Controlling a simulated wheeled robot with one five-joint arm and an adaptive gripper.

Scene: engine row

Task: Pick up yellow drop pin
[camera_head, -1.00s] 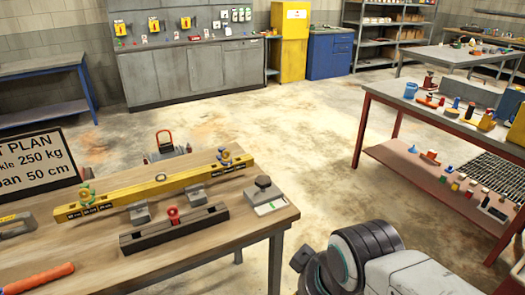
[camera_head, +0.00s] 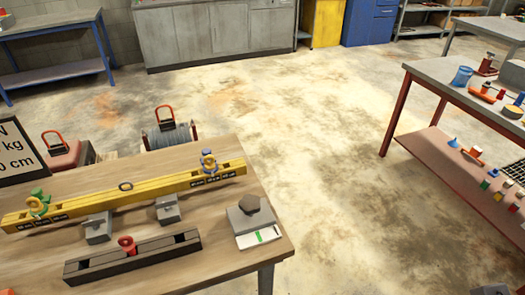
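I cannot pick out a yellow drop pin with certainty. A yellow beam (camera_head: 120,194) lies across the wooden table on the left. At its left end is a small fitting in green and yellow (camera_head: 38,204). At its right end is a fitting in blue and yellow (camera_head: 209,162). Either may include a pin, but they are too small to tell. A dark ring (camera_head: 126,186) sits mid-beam. My gripper is not in view; only a small grey piece, probably of my arm, shows at the bottom right edge.
Two grey blocks, a dark slotted bar (camera_head: 135,258) with a red piece, and a grey block with a brown knob (camera_head: 250,216) share the wooden table (camera_head: 205,268). A red-legged bench (camera_head: 455,85) with small parts stands right. Open concrete floor (camera_head: 335,150) lies between.

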